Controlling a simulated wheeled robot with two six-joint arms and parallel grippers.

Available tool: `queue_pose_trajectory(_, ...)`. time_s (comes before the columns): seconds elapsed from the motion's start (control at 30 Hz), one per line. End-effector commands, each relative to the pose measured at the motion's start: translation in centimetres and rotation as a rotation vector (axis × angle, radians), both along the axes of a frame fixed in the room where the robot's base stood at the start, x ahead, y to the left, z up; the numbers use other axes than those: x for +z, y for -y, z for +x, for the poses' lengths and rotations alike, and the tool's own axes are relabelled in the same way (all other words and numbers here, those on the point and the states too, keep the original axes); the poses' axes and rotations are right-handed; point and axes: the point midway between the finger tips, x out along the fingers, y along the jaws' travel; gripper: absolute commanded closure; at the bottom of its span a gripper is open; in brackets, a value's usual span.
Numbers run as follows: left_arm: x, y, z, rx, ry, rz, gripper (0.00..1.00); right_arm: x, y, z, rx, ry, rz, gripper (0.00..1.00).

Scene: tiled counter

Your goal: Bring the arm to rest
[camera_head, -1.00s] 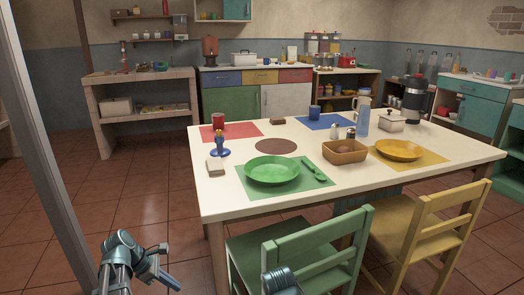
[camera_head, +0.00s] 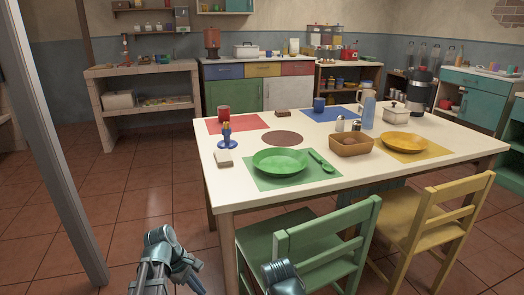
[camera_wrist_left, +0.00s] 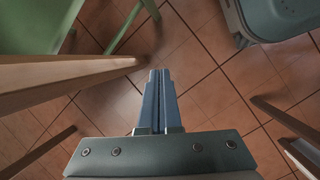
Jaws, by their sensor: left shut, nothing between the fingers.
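My left arm shows at the bottom of the head view, left of the green chair, clear of the table. Its gripper (camera_head: 194,284) points down and is partly cut off by the lower edge. In the left wrist view the left gripper (camera_wrist_left: 160,75) has its two blue fingers together with nothing between them, over the tiled floor. A part of my other arm shows at the bottom middle of the head view; its gripper is out of sight.
The table (camera_head: 220,182) bears a green plate (camera_head: 280,162), a yellow plate (camera_head: 403,142), a basket (camera_head: 351,146) and cups. A green chair (camera_head: 325,235) and yellow chair (camera_head: 440,215) stand at its near side. A pale post (camera_head: 60,150) rises at left. Floor left of the table is free.

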Motion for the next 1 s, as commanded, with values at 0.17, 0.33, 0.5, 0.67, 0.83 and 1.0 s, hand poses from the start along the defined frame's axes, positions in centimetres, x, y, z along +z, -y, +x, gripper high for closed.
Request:
queue_pose_trajectory(0.17, -0.6, 4.8, -3.2, -0.408, 0.065, 0.113, 1.00, 0.1, 0.0, 0.0, 0.000, 0.000, 0.000, 1.00)
queue_pose_trajectory(0.33, -1.0, 8.8, -6.6, -0.889, 0.124, 0.227, 1.00, 0.2, 0.0, 0.0, 0.000, 0.000, 0.000, 1.00)
queue_pose_trajectory(0.5, -1.0, 11.1, -9.1, -1.257, 0.152, 0.304, 1.00, 0.3, 0.0, 0.0, -0.001, 0.000, 0.000, 1.00)
queue_pose_trajectory(0.67, -0.9, 12.6, -11.0, -1.551, 0.164, 0.359, 1.00, 0.4, 0.0, 0.0, -0.001, 0.000, 0.000, 1.00)
queue_pose_trajectory(0.83, 2.8, 12.7, -10.9, -1.587, 0.164, 0.365, 1.00, 4.0, 0.0, 0.0, -0.002, -0.001, 0.000, 1.00)
queue_pose_trajectory(1.0, 6.4, 12.7, -10.9, -1.583, 0.163, 0.363, 1.00, 7.6, 0.0, 0.0, -0.003, -0.001, 0.001, 1.00)
